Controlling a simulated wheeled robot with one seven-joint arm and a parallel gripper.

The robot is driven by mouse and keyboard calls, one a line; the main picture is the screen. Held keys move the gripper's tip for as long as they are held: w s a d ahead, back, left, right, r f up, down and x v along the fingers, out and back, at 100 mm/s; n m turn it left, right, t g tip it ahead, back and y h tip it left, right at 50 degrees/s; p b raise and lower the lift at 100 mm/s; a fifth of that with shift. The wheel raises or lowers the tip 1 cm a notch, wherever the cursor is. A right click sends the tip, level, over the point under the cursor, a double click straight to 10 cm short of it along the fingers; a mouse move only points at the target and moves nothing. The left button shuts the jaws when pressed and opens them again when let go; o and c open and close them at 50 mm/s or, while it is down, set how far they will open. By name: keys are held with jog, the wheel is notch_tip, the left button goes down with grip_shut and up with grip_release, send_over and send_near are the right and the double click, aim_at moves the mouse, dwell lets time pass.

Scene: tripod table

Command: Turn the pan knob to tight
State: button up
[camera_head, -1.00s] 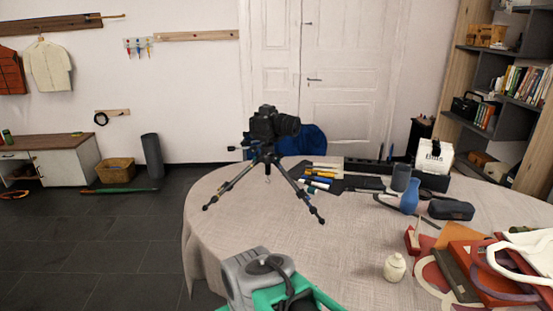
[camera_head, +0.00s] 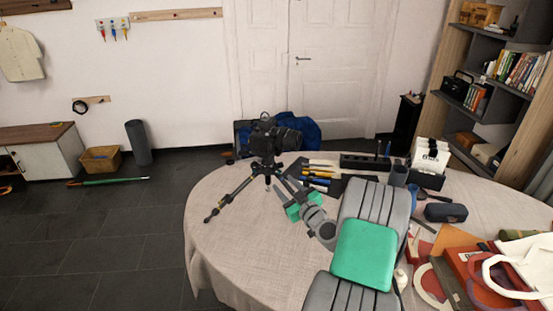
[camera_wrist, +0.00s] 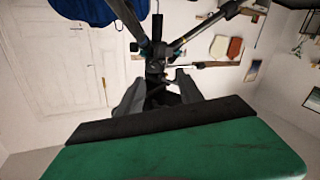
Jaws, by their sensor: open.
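A black camera (camera_head: 272,138) sits on a dark tripod (camera_head: 238,197) that stands on the round table (camera_head: 225,250) with its legs spread. I cannot pick out the pan knob for sure; the tripod head is small and dark. My gripper (camera_head: 284,184) is low at the right side of the tripod, close below the camera. In the wrist view my gripper (camera_wrist: 158,82) is open, with its two grey fingers on either side of the tripod's (camera_wrist: 156,62) dark central part. I cannot tell whether the fingers touch it. The camera is largely hidden there.
Pens (camera_head: 318,175) and a black mat lie just right of the tripod. The table's left part is clear.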

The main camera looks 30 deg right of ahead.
aim_at(276, 172)
jog(key=shift+h, duration=0.3)
jog(key=w, duration=0.2)
jog(key=w+d+p, duration=0.1)
jog(key=w, duration=0.2)
jog(key=w+p, duration=0.1)
jog(key=w, duration=0.1)
jog(key=shift+w+d, duration=0.25)
jog(key=shift+d, duration=0.05)
jog(key=shift+c, duration=0.4)
grip_shut()
